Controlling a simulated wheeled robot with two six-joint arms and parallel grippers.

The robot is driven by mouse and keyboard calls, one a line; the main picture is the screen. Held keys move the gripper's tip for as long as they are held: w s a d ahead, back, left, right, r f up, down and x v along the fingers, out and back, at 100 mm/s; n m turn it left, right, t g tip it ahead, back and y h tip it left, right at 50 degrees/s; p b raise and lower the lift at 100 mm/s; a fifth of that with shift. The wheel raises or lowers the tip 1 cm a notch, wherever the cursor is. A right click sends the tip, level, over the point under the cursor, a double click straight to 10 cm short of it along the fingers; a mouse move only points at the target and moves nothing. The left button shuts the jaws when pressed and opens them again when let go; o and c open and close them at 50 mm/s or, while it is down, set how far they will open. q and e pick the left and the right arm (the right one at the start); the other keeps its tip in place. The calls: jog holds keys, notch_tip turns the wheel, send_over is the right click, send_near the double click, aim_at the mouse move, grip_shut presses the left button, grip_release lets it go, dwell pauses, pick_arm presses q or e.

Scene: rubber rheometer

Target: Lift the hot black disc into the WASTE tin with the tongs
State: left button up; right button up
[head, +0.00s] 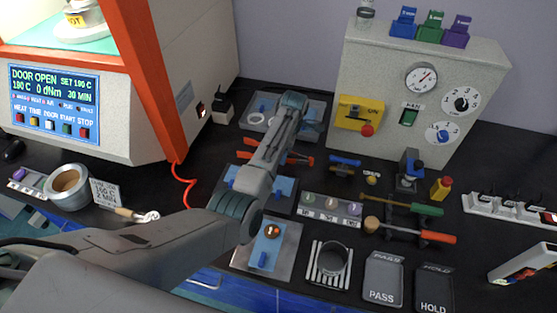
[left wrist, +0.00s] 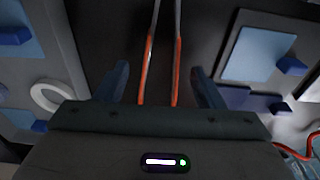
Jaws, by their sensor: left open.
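The tongs have orange handles (head: 300,160) and lie on the black bench, partly hidden by my left arm in the head view. In the left wrist view, two orange handles (left wrist: 151,60) run between my fingers. My left gripper (left wrist: 160,72) is open, with one finger on each side of the handles and no contact visible. In the head view my arm hides its fingers. I cannot identify the hot black disc. No WASTE lettering is readable; a round grey tin (head: 54,194) with a brown inside stands at the left. My right gripper is not in view.
The rheometer (head: 60,140) at the left reads DOOR OPEN, with a HOT-marked pot (head: 84,20) inside. A dark round cup (head: 333,275) stands on a striped rack. PASS (head: 382,272) and HOLD (head: 434,280) trays lie right of it.

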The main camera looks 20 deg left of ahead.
pick_arm(q)
jog(key=shift+a+f, duration=0.1)
jog(key=shift+f, duration=0.8)
jog(key=shift+c, duration=0.4)
jog(key=c, duration=0.6)
jog(key=shift+r, duration=0.15)
notch_tip(320, 180, up, 12)
jog(key=p, duration=1.1)
